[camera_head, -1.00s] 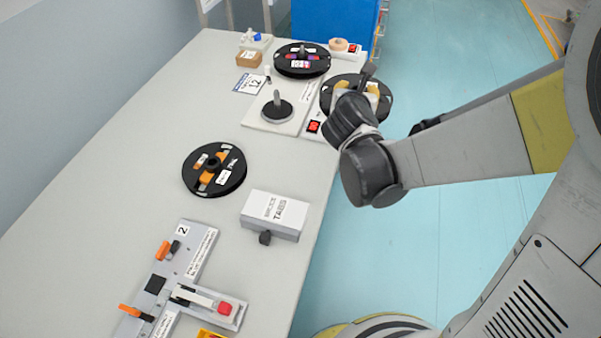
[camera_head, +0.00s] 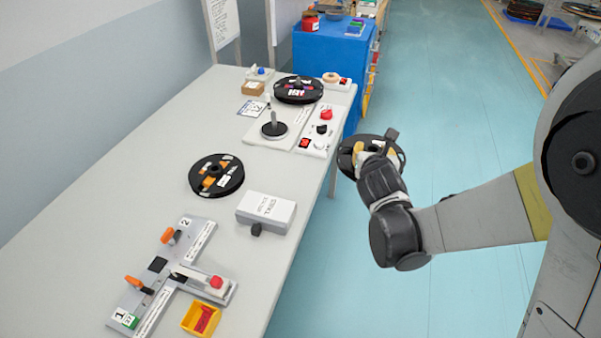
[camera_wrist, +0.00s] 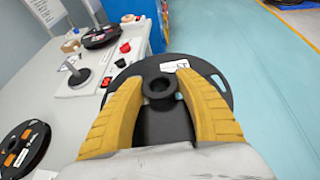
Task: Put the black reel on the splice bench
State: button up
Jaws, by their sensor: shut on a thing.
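My gripper (camera_head: 374,150) is shut on a black reel (camera_head: 346,158), holding it by its raised hub. The reel hangs clear of the table, over the blue floor just right of the table's edge. In the wrist view the yellow fingers (camera_wrist: 160,88) stand either side of the hub, and the reel (camera_wrist: 218,86) with a white label lies roughly flat beyond them. A long grey table (camera_head: 130,190) carries a splice jig (camera_head: 158,264) marked 1 and 2; I take it for the splice bench. Another black reel with orange parts (camera_head: 216,190) lies flat on it.
A rewind station with an empty spindle (camera_head: 273,128) and red and black knobs stands on the table. A black reel with purple parts (camera_head: 299,92) sits behind it. A grey box (camera_head: 266,210) and yellow bin (camera_head: 203,318) are near the right edge. A blue cabinet (camera_head: 330,55) stands beyond.

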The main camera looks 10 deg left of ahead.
jog(key=a+f+n+y+b, duration=0.1)
jog(key=a+f, duration=0.2)
jog(key=a, duration=0.5)
jog(key=w+a+f+n+y+b, duration=0.1)
jog(key=a+f, duration=0.3)
jog(key=a, duration=0.4)
jog(key=w+a+f+n+y+b, duration=0.1)
jog(key=a+f+b, duration=0.1)
jog(key=a, duration=0.6)
jog(key=shift+a+f+y, duration=0.2)
jog(key=shift+f+y, duration=0.1)
jog(key=shift+f, duration=0.55)
notch_tip(320, 180, down, 4)
jog(key=shift+f+b, duration=0.1)
jog(key=shift+b, duration=1)
jog(key=shift+r, duration=0.2)
jog(key=shift+f, duration=0.15)
jog(key=o, duration=1.3)
jog(key=shift+o, duration=0.2)
